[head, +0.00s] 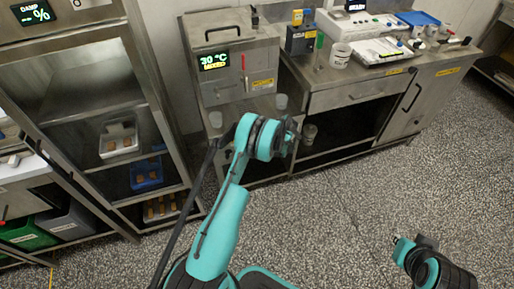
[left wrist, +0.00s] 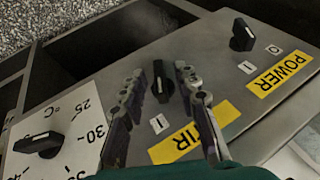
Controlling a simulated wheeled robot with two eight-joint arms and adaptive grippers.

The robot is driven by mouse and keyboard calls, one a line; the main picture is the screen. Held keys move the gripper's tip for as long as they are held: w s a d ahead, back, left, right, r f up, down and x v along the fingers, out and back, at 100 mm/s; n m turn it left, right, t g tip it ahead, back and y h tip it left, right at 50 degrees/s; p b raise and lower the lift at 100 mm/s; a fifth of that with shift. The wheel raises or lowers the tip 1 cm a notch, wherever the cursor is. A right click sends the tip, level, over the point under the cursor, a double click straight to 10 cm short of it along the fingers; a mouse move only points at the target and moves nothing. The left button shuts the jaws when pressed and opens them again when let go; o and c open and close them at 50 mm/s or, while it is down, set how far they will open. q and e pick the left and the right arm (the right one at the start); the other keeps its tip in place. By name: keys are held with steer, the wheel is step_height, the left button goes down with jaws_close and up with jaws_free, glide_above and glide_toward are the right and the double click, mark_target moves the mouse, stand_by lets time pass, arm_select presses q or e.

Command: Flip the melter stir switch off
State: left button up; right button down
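The melter (head: 235,65) is a steel cabinet with a green "30 °C" display in the head view. In the left wrist view, the stir switch (left wrist: 161,83) is a black rotary knob on a steel panel, with an "I" mark below it. Its yellow label (left wrist: 178,143) is partly covered, with "IR" readable. My left gripper (left wrist: 160,74) is open, with one finger on each side of the knob and gaps visible. Any "O" mark is hidden. In the head view my left arm covers the switch area. My right gripper (head: 424,243) is at lower right, its fingers unclear.
A similar POWER knob (left wrist: 243,36) sits to the right on the panel. A temperature dial (left wrist: 40,144) sits to the left. A steel workbench (head: 350,95) with a scale and containers stands right of the melter. A steel rack (head: 75,95) stands left. The speckled floor is open.

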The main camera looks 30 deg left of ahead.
arm_select(q)
jaws_close()
steer(key=shift+a+r, duration=0.1)
steer(key=t+h, duration=0.2)
steer(key=n+t+h, duration=0.1)
steer(key=shift+s+a, duration=0.2)
steer(key=shift+a, duration=0.05)
steer(key=t+h, duration=0.1)
steer(key=t, duration=0.1)
steer(key=n+t+h, duration=0.1)
steer(key=t+h, duration=0.1)
steer(key=shift+s+a+t+h, duration=0.2)
steer(key=shift+t+h, duration=0.1)
steer(key=shift+t, duration=0.1)
stand_by(0.5)
steer(key=shift+o, duration=0.6)
jaws_free()
